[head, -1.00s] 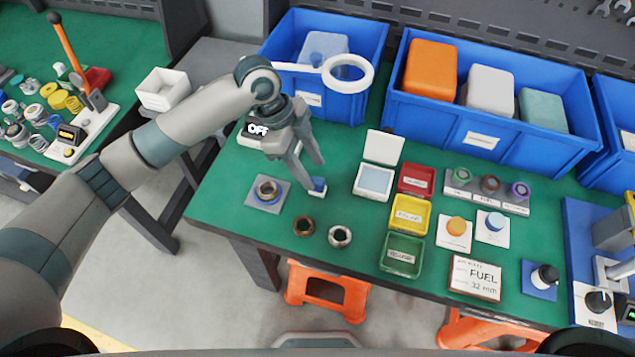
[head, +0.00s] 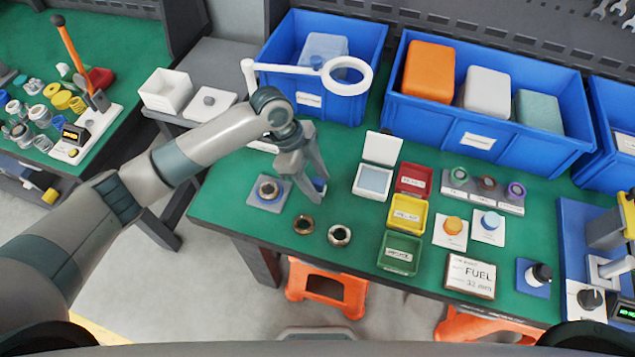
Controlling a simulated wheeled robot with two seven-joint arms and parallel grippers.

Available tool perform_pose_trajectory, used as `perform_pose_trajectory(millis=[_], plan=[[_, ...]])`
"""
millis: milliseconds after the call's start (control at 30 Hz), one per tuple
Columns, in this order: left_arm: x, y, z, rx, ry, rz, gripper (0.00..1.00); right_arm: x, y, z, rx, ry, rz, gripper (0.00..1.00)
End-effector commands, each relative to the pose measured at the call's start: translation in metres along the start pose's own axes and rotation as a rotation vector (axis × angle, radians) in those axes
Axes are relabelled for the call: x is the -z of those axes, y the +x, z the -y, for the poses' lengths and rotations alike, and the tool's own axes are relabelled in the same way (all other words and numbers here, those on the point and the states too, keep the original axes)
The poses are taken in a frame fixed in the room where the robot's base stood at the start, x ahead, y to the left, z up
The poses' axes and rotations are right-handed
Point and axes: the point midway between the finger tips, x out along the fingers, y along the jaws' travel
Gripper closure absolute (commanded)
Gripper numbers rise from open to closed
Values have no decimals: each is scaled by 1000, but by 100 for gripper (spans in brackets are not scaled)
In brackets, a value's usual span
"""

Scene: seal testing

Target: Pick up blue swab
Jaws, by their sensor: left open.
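A light blue round pad (head: 491,221) on a white card lies farther right, beside an orange pad (head: 454,225) on a like card. My right gripper is not in view.
A white magnifier (head: 347,75) stands behind. Red, yellow and green trays (head: 402,254) and an open white box (head: 374,178) are to the right. Blue bins (head: 480,140) line the back.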

Motion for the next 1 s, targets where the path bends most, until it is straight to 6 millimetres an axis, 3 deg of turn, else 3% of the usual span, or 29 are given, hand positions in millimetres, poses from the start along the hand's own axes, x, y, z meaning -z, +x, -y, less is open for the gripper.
perform_pose_trajectory(millis=[467, 667, 1000], plan=[[0, 2, 0, 1, 0, 0, 55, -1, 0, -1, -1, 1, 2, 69], [0, 1, 0, 1, 0, 0, 98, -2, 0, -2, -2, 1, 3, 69], [0, 0, 1, 1, 0, 0, 99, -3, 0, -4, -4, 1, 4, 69]])
